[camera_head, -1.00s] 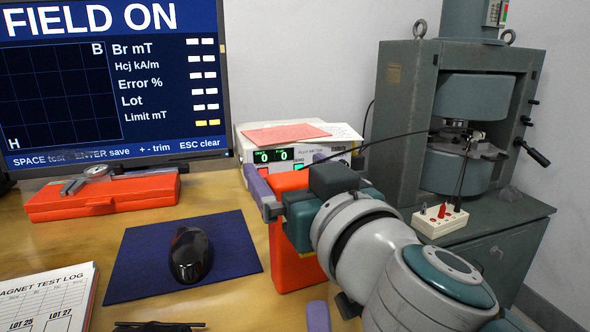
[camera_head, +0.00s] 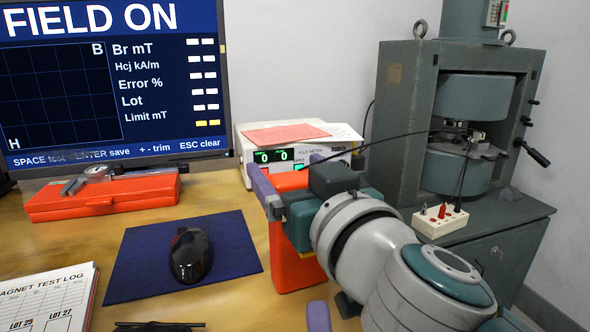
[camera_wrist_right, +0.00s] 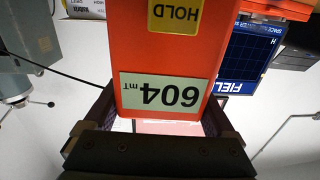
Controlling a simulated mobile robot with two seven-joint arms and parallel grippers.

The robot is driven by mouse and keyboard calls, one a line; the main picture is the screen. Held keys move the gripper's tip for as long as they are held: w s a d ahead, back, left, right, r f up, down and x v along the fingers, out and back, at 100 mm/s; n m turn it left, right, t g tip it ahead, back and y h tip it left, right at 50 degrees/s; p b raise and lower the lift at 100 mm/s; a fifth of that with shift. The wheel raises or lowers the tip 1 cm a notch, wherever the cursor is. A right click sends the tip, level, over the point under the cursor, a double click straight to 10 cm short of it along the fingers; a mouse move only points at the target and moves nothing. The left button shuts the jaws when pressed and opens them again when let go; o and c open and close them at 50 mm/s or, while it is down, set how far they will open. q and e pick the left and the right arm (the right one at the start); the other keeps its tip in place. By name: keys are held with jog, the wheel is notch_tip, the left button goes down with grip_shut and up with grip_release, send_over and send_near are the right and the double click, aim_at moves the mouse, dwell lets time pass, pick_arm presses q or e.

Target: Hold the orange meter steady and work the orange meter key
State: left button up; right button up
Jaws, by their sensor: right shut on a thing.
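My right gripper is shut on the meter, with a finger on either side. In the right wrist view the meter (camera_wrist_right: 165,58) appears upside down. Its display (camera_wrist_right: 165,95) reads 604 mT, and the yellow HOLD key (camera_wrist_right: 175,18) shows at the top edge. A lone purple fingertip at the bottom edge looks like part of my left gripper (camera_head: 318,315); the rest of it is out of frame or hidden.
A white flux meter box (camera_head: 345,140) with a pink paper stands behind. A mouse (camera_head: 190,256) on a blue mat (camera_head: 130,270), an orange case (camera_head: 100,197) and a test log (camera_head: 45,295) lie left. The monitor (camera_head: 60,90) reads FIELD ON. A magnet frame (camera_head: 405,120) stands right.

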pick_arm(q)
grip_shut()
dwell(1.6)
